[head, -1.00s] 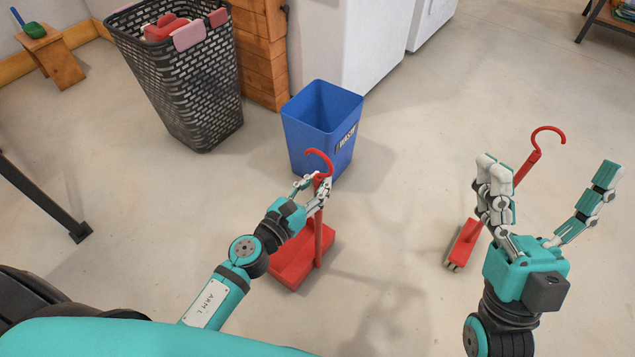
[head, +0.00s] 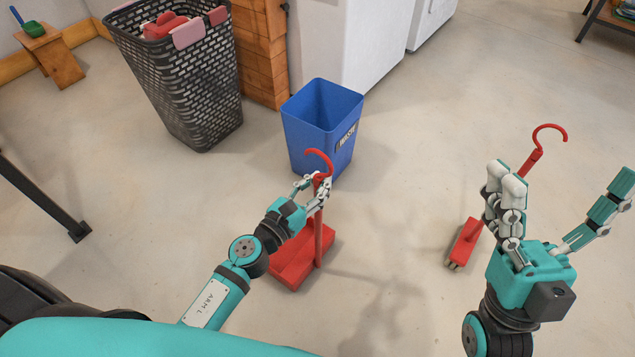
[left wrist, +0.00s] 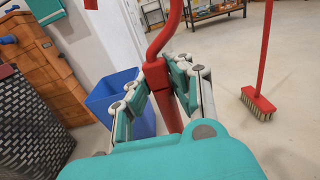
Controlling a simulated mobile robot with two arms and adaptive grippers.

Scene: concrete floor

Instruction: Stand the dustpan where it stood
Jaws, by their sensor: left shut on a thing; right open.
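The red dustpan (head: 292,262) is upright, its pan low at the floor and its long handle ending in a hook at the top. My left gripper (head: 318,190) is shut on the handle just below the hook. The left wrist view shows the handle (left wrist: 157,75) between the fingers. Whether the pan touches the floor is hard to tell. My right gripper (head: 565,205) is open and empty, with its fingers spread, in front of the red broom (head: 465,243). The broom stands with its bristles down, and the right fingers hide part of its handle.
A blue waste bin (head: 310,140) stands just behind the dustpan. A dark basket (head: 190,100) with red and pink things is further left, beside a wooden crate stack (head: 262,60) and white appliances (head: 350,40). Floor between dustpan and broom is clear.

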